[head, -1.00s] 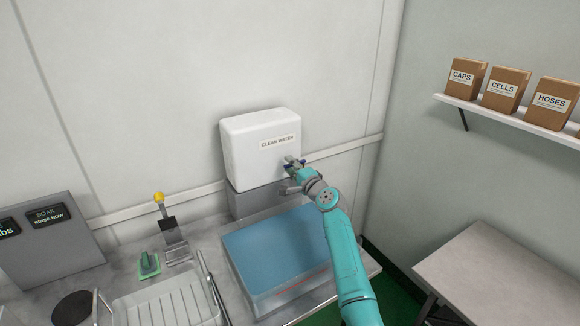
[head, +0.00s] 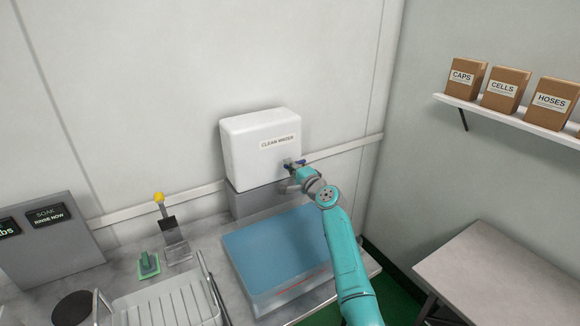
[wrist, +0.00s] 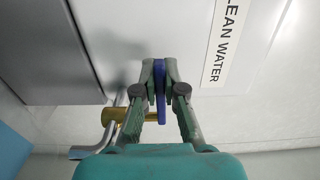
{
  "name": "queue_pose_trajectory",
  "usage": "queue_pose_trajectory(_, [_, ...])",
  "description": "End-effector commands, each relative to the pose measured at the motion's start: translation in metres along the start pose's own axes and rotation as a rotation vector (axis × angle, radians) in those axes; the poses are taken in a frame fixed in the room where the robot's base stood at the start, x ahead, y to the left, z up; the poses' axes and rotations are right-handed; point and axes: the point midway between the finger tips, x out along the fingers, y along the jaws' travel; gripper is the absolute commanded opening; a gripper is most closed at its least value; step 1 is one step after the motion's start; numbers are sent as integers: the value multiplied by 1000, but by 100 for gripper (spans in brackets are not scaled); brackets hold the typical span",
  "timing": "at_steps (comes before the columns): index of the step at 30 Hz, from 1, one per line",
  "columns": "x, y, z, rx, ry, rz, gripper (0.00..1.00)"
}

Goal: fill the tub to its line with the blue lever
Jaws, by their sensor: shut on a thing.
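The white clean water tank (head: 258,150) stands at the back wall above the tub. A brass valve body (wrist: 118,116) and a bent metal spout (wrist: 92,150) show beside the fingers. My gripper hides part of the lever.
A ribbed drying tray (head: 168,305), a green brush (head: 148,264) and a yellow-knobbed stand (head: 160,198) are left of the tub. A grey panel with displays (head: 50,245) stands at far left. A shelf with boxes (head: 520,118) is at right above a bare table (head: 500,270).

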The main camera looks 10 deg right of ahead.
Motion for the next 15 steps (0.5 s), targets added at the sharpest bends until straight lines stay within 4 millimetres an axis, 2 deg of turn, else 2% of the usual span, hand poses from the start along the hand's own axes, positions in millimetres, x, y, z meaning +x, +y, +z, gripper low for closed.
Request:
queue_pose_trajectory(8, [-7, 0, -3, 2, -112, 1, 0])
queue_pose_trajectory(15, [-15, 0, -5, 1, -280, 0, 0])
